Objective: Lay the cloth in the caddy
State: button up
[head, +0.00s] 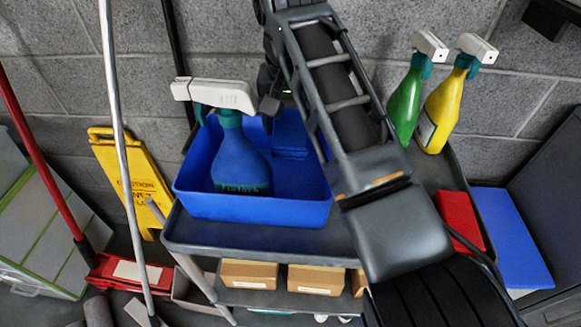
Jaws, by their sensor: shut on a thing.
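The caddy (250,209) is an open blue bin on the grey cart's top shelf. A spray bottle with a blue body and white head (238,160) stands in its left part. My gripper (270,106) is over the back of the caddy, right of the bottle's head, mostly seen from behind and partly hidden by my arm. It is shut on what looks like the blue cloth (291,134), which shows at the caddy's back right. Blue against blue, I cannot tell whether the cloth touches the caddy floor or wall.
Green (405,105) and yellow (442,108) spray bottles stand right of my arm on the cart (350,240). Red (460,220) and blue (512,238) flat pieces lie at the right. Cardboard boxes (249,273) sit on the lower shelf. A yellow caution sign (128,172) and mop handles stand left.

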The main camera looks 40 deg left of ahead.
aim_at(291, 172)
notch_tip(291, 172, down, 11)
jog(key=shift+r+p, duration=0.15)
jog(key=shift+p, duration=0.2)
jog(key=shift+f, duration=0.2)
jog(key=o, duration=1.1)
jog(key=shift+r, duration=0.1)
jog(key=r, duration=0.4)
jog(key=s+r, duration=0.1)
jog(key=r, duration=0.3)
jog(key=r+b, duration=0.1)
jog(key=r, duration=0.3)
jog(key=shift+s+d, duration=0.15)
jog(key=shift+d, duration=0.2)
